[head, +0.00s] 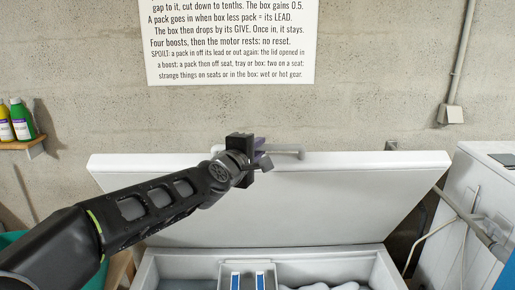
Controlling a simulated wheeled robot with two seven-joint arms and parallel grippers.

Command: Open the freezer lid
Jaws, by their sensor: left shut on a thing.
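The white freezer lid (330,200) stands raised, leaning back near the wall behind the freezer box (190,256). Its grey bar handle (290,154) runs along the lid's top edge. My left gripper (262,160) is at the top edge, shut on the handle; its fingers are partly hidden behind its dark body. The open box shows below, with a tray (290,277) holding blue-and-white items (260,279) and pale lumps (345,287) at right. My right gripper is not in view.
A white appliance (477,215) with a hose stands close at the right. A shelf (22,144) with bottles is on the left wall. A printed sign (230,45) hangs above the lid. A conduit (460,60) runs down the wall.

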